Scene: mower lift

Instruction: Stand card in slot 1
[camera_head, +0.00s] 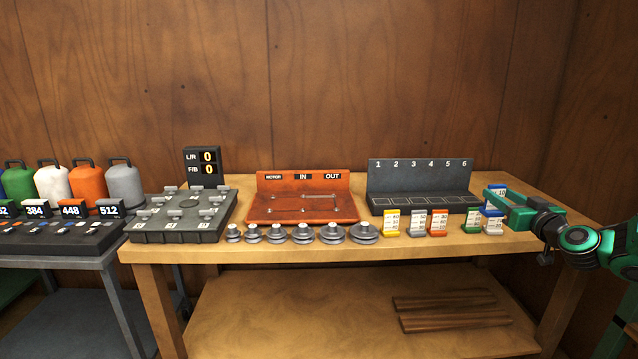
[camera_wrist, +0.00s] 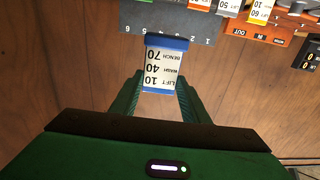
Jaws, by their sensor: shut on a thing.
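My gripper (camera_head: 506,208) is at the right end of the table. In the wrist view my gripper (camera_wrist: 160,95) is shut on a blue-edged white card (camera_wrist: 163,70) reading LIFT 10, WASH 40, BENCH 70. In the head view this held card (camera_head: 499,190) shows at the fingers, partly hidden, above the table. The dark grey card rack (camera_head: 419,165), numbered 1 to 6, stands to the left of my gripper. Slot 1 is at its left end, and its slots look empty. The rack also shows upside down in the wrist view (camera_wrist: 135,20), beyond the card.
Yellow (camera_head: 391,223), grey (camera_head: 417,224), orange (camera_head: 437,223) and green (camera_head: 472,221) cards stand along the front edge.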

